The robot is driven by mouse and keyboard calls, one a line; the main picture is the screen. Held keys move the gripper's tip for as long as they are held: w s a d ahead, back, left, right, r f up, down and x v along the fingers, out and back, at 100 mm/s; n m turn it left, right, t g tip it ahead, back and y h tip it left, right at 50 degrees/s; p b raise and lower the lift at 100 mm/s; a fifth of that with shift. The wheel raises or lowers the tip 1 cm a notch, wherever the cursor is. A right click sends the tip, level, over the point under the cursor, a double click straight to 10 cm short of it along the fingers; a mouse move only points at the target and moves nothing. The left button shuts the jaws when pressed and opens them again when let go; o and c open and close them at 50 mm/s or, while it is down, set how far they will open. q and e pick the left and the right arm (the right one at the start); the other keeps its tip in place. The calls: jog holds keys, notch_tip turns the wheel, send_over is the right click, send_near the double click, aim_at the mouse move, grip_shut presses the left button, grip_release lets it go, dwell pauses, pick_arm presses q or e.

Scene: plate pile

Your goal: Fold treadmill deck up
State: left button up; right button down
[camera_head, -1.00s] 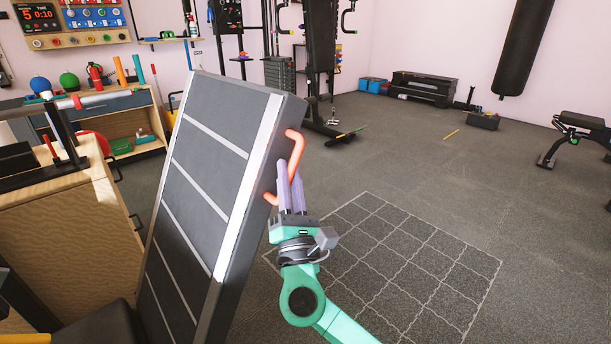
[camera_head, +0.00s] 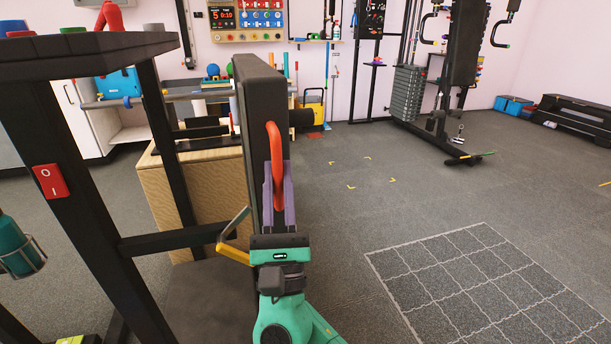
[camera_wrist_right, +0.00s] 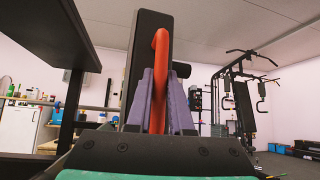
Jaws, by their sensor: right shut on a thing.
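The treadmill deck (camera_head: 259,80) stands nearly upright, seen edge-on as a dark slab in the head view. It also shows in the right wrist view (camera_wrist_right: 147,24). A red-orange handle (camera_head: 273,140) is fixed to its near edge. My right gripper (camera_head: 278,188) is shut on this handle, its purple fingers on either side of it. The handle rises between the fingers in the right wrist view (camera_wrist_right: 161,60). The treadmill's dark frame (camera_head: 165,130) stands left of the deck, with a red switch (camera_head: 52,181) on a post. A yellow-ended lever (camera_head: 234,252) sits low beside the deck. My left gripper is out of view.
A wooden cabinet (camera_head: 178,198) stands behind the frame. A bottle in a holder (camera_head: 18,246) hangs at the left. A white-lined floor grid (camera_head: 455,275) lies at the right, where the floor is open. A weight machine (camera_head: 410,90) stands farther back.

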jog(key=shift+s+a+f+n+y, duration=0.15)
jog(key=shift+a+n+y, duration=0.15)
jog(key=shift+a+y, duration=0.1)
jog(key=c, duration=0.8)
grip_release()
jog(key=shift+a, duration=0.15)
jog(key=shift+c, duration=0.2)
jog(key=shift+o, duration=0.2)
jog(key=shift+a, duration=0.2)
jog(key=shift+d, duration=0.1)
